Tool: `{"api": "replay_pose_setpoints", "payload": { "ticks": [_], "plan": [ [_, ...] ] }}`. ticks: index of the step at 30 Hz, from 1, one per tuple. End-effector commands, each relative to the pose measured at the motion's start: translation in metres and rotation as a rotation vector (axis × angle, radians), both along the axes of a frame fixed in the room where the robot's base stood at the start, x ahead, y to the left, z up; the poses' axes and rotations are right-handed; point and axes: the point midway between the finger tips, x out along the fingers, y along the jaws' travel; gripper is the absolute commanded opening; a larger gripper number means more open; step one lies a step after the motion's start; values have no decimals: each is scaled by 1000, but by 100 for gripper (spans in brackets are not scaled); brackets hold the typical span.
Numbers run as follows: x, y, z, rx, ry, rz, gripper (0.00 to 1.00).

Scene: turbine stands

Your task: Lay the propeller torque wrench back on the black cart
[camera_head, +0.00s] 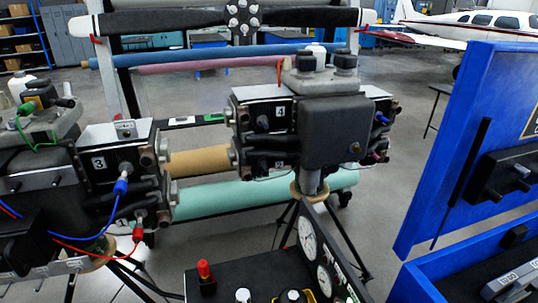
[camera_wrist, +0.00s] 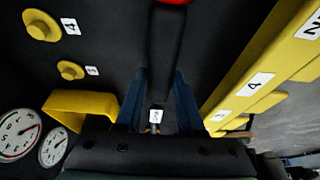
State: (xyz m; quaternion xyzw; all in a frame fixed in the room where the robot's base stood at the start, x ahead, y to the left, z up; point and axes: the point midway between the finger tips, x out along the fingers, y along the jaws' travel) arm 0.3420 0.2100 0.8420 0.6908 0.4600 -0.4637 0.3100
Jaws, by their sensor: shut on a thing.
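In the wrist view, my gripper (camera_wrist: 160,78) has its two blue fingers around a dark bar with a red end, which I take to be the propeller torque wrench (camera_wrist: 166,55). The red end is cut off by the top edge, and a small white tag shows low between the fingers. The bar lies over or close above a black surface; I cannot tell if it touches. In the head view, the black cart (camera_head: 232,277) is at the bottom middle, partly cut off. My gripper does not show there.
Round gauges (camera_wrist: 16,134) stand left of my fingers in the wrist view. Numbered yellow pieces (camera_wrist: 43,26) and a yellow rail (camera_wrist: 262,62) flank them. In the head view, a red-topped item (camera_head: 205,272) is on the cart, a blue case (camera_head: 440,170) at right, engines on stands behind.

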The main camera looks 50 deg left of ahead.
Motion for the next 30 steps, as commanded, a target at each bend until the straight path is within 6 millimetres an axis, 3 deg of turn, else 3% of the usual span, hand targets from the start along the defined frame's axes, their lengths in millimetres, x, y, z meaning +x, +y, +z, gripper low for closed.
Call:
{"api": "replay_pose_setpoints", "payload": {
  "ticks": [15,16,21,27,30],
  "plan": [
    [-4,-2,-10,-7,8,2,0],
    [-4,-2,-10,-7,8,2,41],
    [-3,-2,-9,-6,6,1,71],
    [-2,-1,-8,-5,5,1,72],
    [-3,-3,-9,-9,9,2,82]
  ]
}}
